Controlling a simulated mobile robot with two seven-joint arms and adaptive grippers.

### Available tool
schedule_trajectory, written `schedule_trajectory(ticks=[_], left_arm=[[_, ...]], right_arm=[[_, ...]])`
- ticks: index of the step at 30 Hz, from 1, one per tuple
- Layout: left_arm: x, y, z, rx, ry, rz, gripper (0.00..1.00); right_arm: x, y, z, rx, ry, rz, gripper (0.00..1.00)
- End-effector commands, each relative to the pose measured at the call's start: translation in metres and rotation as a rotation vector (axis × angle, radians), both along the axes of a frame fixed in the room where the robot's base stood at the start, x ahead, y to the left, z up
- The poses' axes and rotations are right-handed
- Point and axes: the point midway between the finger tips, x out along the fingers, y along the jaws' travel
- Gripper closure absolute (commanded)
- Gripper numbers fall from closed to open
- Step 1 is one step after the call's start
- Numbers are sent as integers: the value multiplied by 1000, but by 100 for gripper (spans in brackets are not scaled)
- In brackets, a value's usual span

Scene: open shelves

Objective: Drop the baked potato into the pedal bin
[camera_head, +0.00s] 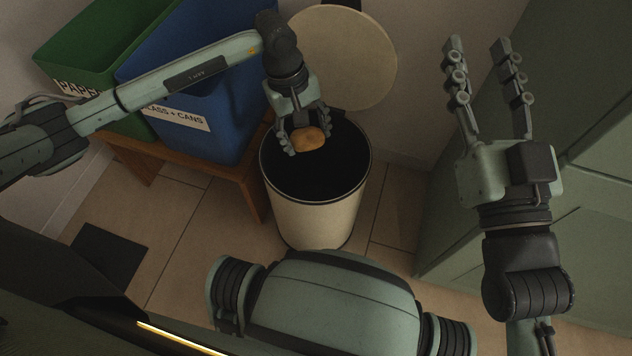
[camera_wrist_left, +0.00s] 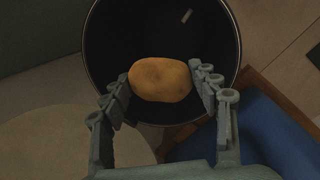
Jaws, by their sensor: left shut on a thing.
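The baked potato (camera_head: 308,139) is a yellow-brown oval, held between the fingers of my left gripper (camera_head: 308,142) over the mouth of the pedal bin. In the left wrist view the potato (camera_wrist_left: 160,79) sits between the two fingertips of the left gripper (camera_wrist_left: 160,84), with the dark round opening behind it. The pedal bin (camera_head: 314,218) is a cream cylinder with a black rim and dark inside. Its round cream lid (camera_head: 345,55) stands open at the back. My right gripper (camera_head: 488,90) is empty, its fingers spread wide and pointing up, right of the bin.
A green paper box (camera_head: 85,45) and a blue glass and cans box (camera_head: 190,75) stand on a wooden bench (camera_head: 245,178) left of the bin. A green cabinet (camera_head: 590,215) stands at the right. The tiled floor shows a dark square (camera_head: 108,257) at lower left.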

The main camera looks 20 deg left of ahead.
Motion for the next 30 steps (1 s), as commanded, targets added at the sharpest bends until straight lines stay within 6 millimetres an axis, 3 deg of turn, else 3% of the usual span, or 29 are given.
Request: schedule_trajectory(ticks=[7,8,13,23,30], left_arm=[[0,0,0,0,0,0,69],[0,0,0,0,0,0,36],[0,0,0,0,0,0,15],[0,0,1,0,0,0,15],[0,6,33,1,-4,0,15]], right_arm=[[0,0,1,2,-2,0,60],[0,0,1,2,-2,0,60],[0,0,1,1,-3,0,60],[0,0,0,1,0,0,60],[0,0,0,1,0,0,60]])
